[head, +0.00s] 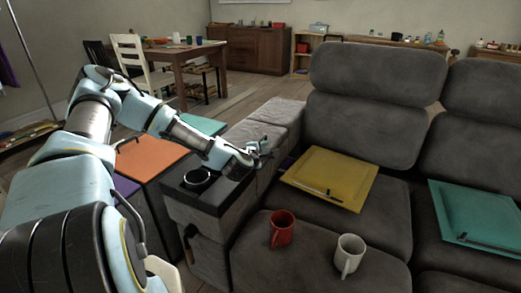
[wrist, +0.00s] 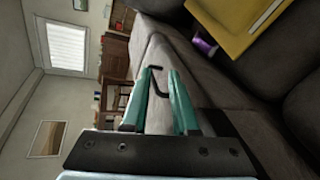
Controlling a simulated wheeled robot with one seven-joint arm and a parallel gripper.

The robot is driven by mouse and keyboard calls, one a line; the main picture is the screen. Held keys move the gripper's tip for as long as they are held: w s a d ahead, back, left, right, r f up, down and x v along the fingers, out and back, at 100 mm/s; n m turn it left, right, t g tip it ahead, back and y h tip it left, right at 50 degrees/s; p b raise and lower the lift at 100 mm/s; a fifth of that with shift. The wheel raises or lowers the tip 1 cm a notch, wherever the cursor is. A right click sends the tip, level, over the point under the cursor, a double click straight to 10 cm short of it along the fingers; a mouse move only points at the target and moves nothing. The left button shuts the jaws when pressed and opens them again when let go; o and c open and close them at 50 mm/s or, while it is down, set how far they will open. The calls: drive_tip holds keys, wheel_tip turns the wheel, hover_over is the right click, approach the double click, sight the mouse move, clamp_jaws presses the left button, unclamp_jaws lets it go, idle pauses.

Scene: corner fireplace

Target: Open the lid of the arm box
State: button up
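The arm box is the grey padded sofa arm (head: 243,133), behind a black cup-holder panel (head: 184,193). Its top looks flat and level, with no raised lid in view. My gripper (head: 266,149) is over the sofa arm's right side, near the seat. In the wrist view its two teal fingers (wrist: 160,76) are apart, with the grey arm top (wrist: 150,50) beyond them. A thin dark curved piece (wrist: 153,69) shows between the fingertips. I cannot tell whether it is a pull handle or whether the fingers touch it.
A red mug (head: 282,229) and a white mug (head: 348,254) stand on the nearer seat. An orange-topped box (head: 150,158) stands left of the arm. A table (head: 182,55) is farther back.

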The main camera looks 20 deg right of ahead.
sight(261, 139)
drive_tip(key=w+n+t, duration=0.1)
drive_tip(key=n, duration=0.1)
drive_tip(key=w+a+f+n+t+y+b, duration=0.1)
drive_tip(key=n, duration=0.1)
drive_tip(key=w+f+n+t+y, duration=0.1)
drive_tip(key=n, duration=0.1)
drive_tip(key=shift+w+a+f, duration=0.2)
drive_tip(key=shift+w+a, duration=0.05)
drive_tip(key=shift+w, duration=0.1)
drive_tip(key=shift+w+y, duration=0.2)
drive_tip(key=shift+y, duration=0.1)
drive_tip(key=x, duration=1)
drive_tip(key=shift+w+d, duration=0.15)
drive_tip(key=shift+r, duration=0.1)
drive_tip(key=shift+c, duration=0.4)
clamp_jaws()
